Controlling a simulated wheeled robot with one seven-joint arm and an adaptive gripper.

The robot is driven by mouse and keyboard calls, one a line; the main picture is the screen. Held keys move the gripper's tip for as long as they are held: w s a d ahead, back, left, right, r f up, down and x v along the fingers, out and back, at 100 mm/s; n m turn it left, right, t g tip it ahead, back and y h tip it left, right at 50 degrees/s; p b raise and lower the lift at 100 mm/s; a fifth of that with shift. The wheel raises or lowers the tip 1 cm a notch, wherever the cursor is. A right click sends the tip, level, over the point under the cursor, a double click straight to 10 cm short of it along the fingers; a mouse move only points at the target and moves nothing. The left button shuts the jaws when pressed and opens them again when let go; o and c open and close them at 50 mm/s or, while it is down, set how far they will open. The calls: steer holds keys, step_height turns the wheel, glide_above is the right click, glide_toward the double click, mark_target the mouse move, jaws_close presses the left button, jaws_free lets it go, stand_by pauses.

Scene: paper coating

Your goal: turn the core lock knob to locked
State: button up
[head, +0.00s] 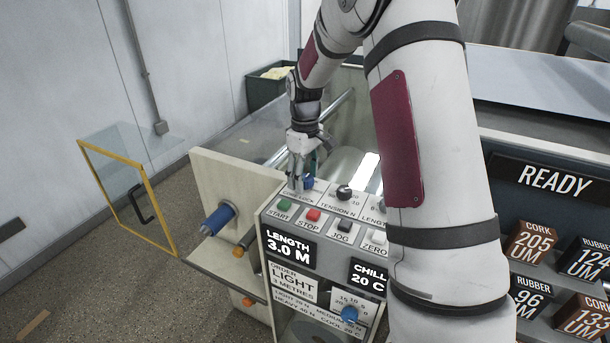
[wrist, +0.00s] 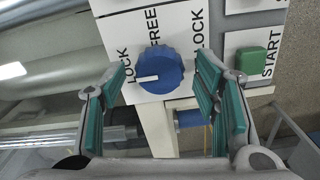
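The core lock knob (wrist: 160,66) is a round blue knob on a white label plate. Its white pointer line lies to the left in the wrist view, toward the word LOCK; FREE is printed above the knob. In the head view the knob (head: 308,182) shows small and partly hidden under my gripper (head: 303,172), at the panel's far left corner. In the wrist view my gripper (wrist: 162,82) is open, with teal finger pads on either side of the knob and visible gaps to it. I cannot tell how deep the pads reach.
The panel has a green START button (head: 285,204), a red STOP button (head: 313,214) and a black tension knob (head: 344,192) close by. A wooden side plate with a blue spindle (head: 218,218) stands left. A yellow-framed clear guard (head: 130,190) stands farther left.

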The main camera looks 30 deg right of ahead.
mark_target(305, 177)
steer(key=shift+r, duration=0.1)
step_height(305, 177, up, 12)
stand_by(0.6)
stand_by(0.4)
